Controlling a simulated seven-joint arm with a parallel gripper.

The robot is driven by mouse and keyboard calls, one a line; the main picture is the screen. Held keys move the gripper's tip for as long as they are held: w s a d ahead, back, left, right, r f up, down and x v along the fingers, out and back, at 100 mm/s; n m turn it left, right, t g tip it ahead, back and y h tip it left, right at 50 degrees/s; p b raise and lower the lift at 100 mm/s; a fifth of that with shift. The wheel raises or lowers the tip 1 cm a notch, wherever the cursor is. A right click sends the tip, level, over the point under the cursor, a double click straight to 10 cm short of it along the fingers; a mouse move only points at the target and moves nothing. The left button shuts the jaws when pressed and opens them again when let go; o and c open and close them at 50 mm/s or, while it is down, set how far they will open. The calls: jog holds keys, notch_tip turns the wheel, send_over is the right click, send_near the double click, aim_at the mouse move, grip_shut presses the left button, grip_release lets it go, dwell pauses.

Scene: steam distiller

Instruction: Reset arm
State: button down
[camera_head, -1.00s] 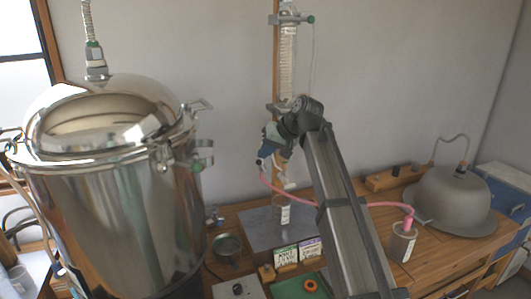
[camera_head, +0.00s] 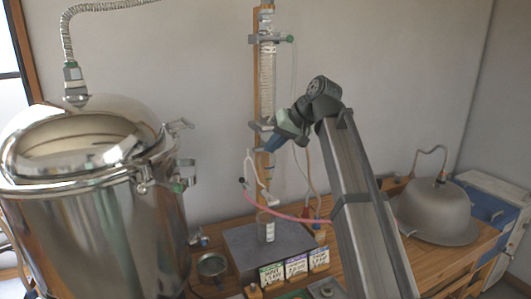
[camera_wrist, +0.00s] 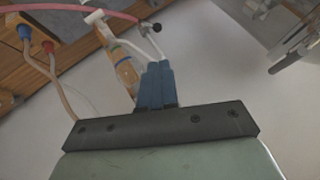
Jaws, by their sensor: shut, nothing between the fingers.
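My gripper (camera_head: 270,147) is in the air at the middle of the head view, in front of or beside the lower part of the glass column (camera_head: 267,75); the exact gap cannot be told. Its blue fingers are together and empty, and the wrist view shows them closed side by side (camera_wrist: 157,80). My arm runs from the lower right up to it. A pink hose (camera_head: 290,216) hangs below the gripper and passes toward the back of my arm, where its right end is hidden.
A large shiny steel boiler (camera_head: 90,235) fills the left. A small clear vessel (camera_head: 267,230) stands on a grey plate (camera_head: 240,240) under the column. Several cards (camera_head: 295,267) stand in front. A grey dome (camera_head: 435,212) sits at right. The air above the right side is open.

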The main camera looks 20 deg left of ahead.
jog(key=shift+s+d+r, duration=0.1)
jog(key=shift+d+r, duration=0.2)
jog(key=shift+r, duration=0.05)
dwell(0.3)
